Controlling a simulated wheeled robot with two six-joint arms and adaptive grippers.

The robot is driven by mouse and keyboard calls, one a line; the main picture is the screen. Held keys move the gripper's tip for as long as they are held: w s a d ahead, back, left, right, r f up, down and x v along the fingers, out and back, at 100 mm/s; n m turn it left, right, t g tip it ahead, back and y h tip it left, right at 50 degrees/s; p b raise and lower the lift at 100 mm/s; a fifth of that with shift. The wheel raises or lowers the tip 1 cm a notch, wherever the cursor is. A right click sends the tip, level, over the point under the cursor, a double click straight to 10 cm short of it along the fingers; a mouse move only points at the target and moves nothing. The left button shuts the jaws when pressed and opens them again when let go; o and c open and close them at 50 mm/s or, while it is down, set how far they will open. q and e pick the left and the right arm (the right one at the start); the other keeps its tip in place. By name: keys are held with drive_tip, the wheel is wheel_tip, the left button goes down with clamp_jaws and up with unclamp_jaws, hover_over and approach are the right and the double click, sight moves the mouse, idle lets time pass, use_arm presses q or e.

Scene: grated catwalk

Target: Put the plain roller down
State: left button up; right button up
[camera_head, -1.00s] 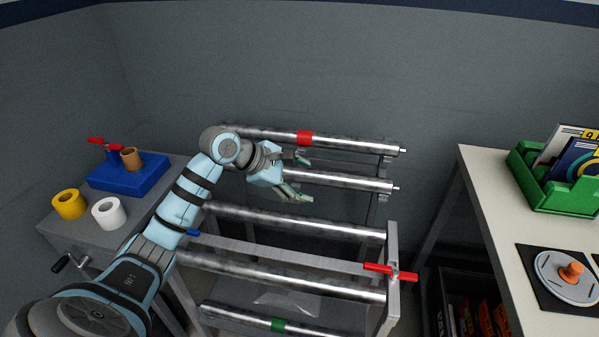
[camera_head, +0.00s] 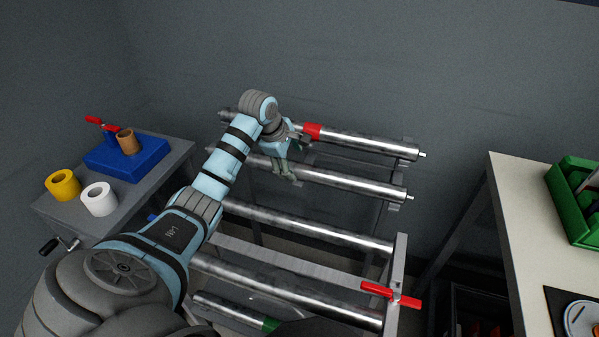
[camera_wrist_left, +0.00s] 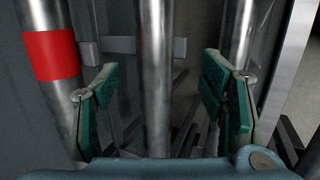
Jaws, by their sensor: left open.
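A plain metal roller (camera_head: 350,182) lies second from the back in the rack, its right end at a rack bracket. It also shows in the left wrist view (camera_wrist_left: 155,75), running between the open fingers of my left gripper (camera_wrist_left: 163,100) with gaps on both sides. In the head view my left gripper (camera_head: 292,153) is at this roller, just left of the red band. The roller with the red band (camera_head: 312,131) lies behind it, and is at the left in the wrist view (camera_wrist_left: 52,55). The plain roller's left part is partly hidden by my arm. My right gripper is not in view.
More rollers lie nearer in the rack, one with a green band (camera_head: 270,324). A red handle (camera_head: 391,294) sticks out at the rack's front right. A grey table with a blue block (camera_head: 110,160) and tape rolls stands left. A pale table (camera_head: 520,220) with a green bin (camera_head: 575,205) stands right.

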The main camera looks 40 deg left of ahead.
sight(299, 167)
use_arm(q)
drive_tip(key=x, duration=0.3)
drive_tip(key=b+x, duration=0.1)
drive_tip(key=x, duration=0.2)
drive_tip(key=shift+w+a+f, duration=0.1)
drive_tip(key=shift+w+f, duration=0.1)
drive_tip(key=shift+w, duration=0.2)
drive_tip(key=shift+s+r, duration=0.1)
drive_tip(key=shift+r, duration=0.05)
drive_tip(key=c, duration=0.9)
clamp_jaws()
